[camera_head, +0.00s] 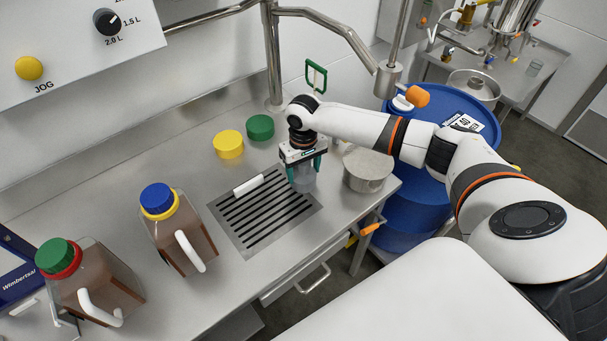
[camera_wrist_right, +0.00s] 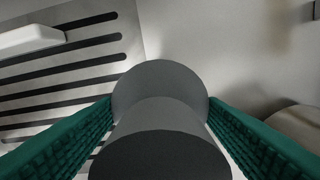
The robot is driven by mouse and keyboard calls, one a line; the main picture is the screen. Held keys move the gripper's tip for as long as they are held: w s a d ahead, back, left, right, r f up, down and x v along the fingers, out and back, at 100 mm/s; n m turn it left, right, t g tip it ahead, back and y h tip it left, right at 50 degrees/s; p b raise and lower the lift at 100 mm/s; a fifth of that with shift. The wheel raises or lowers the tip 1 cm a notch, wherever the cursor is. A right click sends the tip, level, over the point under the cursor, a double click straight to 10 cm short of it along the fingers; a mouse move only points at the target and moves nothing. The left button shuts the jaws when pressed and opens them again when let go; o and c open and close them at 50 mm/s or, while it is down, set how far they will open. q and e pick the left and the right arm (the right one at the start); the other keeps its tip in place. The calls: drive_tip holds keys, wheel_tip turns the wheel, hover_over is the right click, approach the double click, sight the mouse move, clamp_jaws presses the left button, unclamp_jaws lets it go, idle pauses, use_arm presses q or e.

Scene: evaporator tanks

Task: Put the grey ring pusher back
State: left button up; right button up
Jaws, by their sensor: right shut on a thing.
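The grey ring pusher (camera_head: 303,182) shows in the head view just below my right gripper (camera_head: 303,162), over the right end of the slotted drain grate (camera_head: 232,212). In the right wrist view the pusher (camera_wrist_right: 160,150) is a grey round body with a wider disc at its far end. It stands between the green fingers of my right gripper (camera_wrist_right: 160,108), which is shut on it. Whether its lower end touches the counter cannot be told. My left gripper is not in view.
A white bar (camera_head: 248,186) lies on the grate. Yellow (camera_head: 229,146) and green (camera_head: 260,127) caps sit behind it. A steel pot (camera_head: 368,172) stands close right of the gripper, before a blue drum (camera_head: 425,190). Two brown-filled jugs (camera_head: 180,240) (camera_head: 100,285) stand left.

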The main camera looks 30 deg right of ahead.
idle(0.3)
drive_tip(key=o, duration=1)
drive_tip(key=shift+f, duration=0.15)
drive_tip(key=shift+o, duration=0.2)
drive_tip(key=shift+r+p, duration=0.5)
wheel_tip(320, 180, up, 12)
drive_tip(key=p, duration=1.3)
drive_tip(key=shift+f, duration=0.25)
drive_tip(key=shift+f, duration=0.1)
